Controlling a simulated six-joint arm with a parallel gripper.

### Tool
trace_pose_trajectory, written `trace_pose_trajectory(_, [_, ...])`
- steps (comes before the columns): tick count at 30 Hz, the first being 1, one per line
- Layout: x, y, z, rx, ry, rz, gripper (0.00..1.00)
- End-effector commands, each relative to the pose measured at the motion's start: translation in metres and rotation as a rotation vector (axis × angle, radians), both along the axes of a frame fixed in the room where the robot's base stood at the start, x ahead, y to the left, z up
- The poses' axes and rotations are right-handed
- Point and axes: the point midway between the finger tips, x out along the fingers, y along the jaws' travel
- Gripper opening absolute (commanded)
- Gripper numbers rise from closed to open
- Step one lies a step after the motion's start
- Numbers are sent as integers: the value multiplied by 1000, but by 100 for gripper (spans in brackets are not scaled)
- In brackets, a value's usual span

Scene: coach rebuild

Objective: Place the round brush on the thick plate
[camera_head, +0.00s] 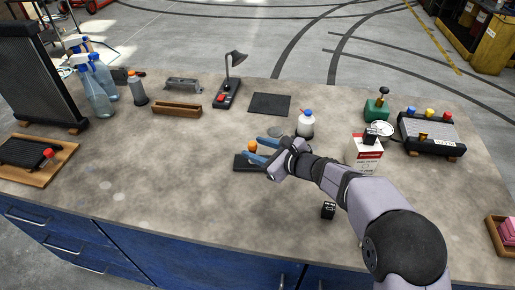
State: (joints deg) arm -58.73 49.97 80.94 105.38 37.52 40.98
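A small item with an orange top (252,148), possibly the round brush, stands at a flat dark plate (243,164) near the middle of the table. The plate may be the thick plate. My gripper (253,149) reaches in from the right. Its two blue fingers are spread, one behind and one in front of the orange top. Contact between fingers and item is too small to tell. The item's lower part is hidden by the near finger. Another flat dark plate (269,104) lies bare farther back.
A white bottle with a blue cap (306,124) and a grey disc (276,131) are close behind my gripper. A white-and-red box (365,155) is to the right, a small black block (328,210) in front. The table's left front is clear.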

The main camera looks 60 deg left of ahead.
Motion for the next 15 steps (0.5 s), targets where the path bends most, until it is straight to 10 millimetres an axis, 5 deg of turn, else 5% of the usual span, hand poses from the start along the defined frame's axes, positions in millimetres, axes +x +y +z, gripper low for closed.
trace_pose_trajectory(8, [1, -2, 3, 0, 0, -1, 41])
trace_pose_trajectory(15, [5, -25, 12, 1, -1, -2, 41])
